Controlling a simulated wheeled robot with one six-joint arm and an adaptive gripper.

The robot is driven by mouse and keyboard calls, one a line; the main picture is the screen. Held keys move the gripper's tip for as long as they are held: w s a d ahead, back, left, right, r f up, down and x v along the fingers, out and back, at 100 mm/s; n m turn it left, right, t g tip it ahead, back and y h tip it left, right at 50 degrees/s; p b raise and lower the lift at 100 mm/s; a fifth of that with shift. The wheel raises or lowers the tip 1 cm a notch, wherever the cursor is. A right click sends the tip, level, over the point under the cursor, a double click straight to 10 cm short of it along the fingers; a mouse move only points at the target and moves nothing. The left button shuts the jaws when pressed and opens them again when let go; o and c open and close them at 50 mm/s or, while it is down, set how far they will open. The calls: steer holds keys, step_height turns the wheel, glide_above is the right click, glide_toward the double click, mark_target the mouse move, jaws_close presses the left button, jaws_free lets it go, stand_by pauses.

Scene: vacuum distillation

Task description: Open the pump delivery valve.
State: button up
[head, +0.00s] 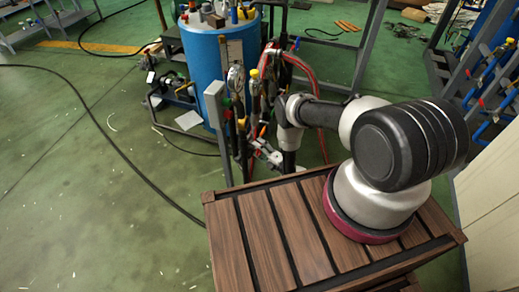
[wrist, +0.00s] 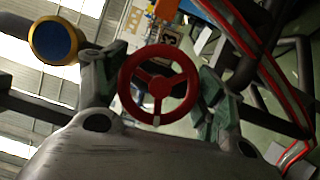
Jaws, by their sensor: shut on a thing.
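A red valve handwheel (wrist: 160,86) with spokes faces the camera in the middle of the wrist view. The fingers of my gripper (wrist: 158,92) stand on either side of it, and the gripper is shut on the wheel. The exact contact at the rim is hard to see. In the head view my gripper (head: 264,152) is low among the pipes in front of the blue tank, and the handwheel cannot be made out there. No label shows which valve this is.
A blue tank (head: 218,75) with fittings on top stands behind the pipework. Red hoses (head: 300,68) hang close to my arm on the right. A blue-faced round fitting (wrist: 53,40) sits left of the gripper. Open green floor (head: 90,190) lies to the left.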

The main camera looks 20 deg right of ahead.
stand_by(0.4)
steer(key=o, duration=0.7)
steer(key=shift+v, duration=3.75)
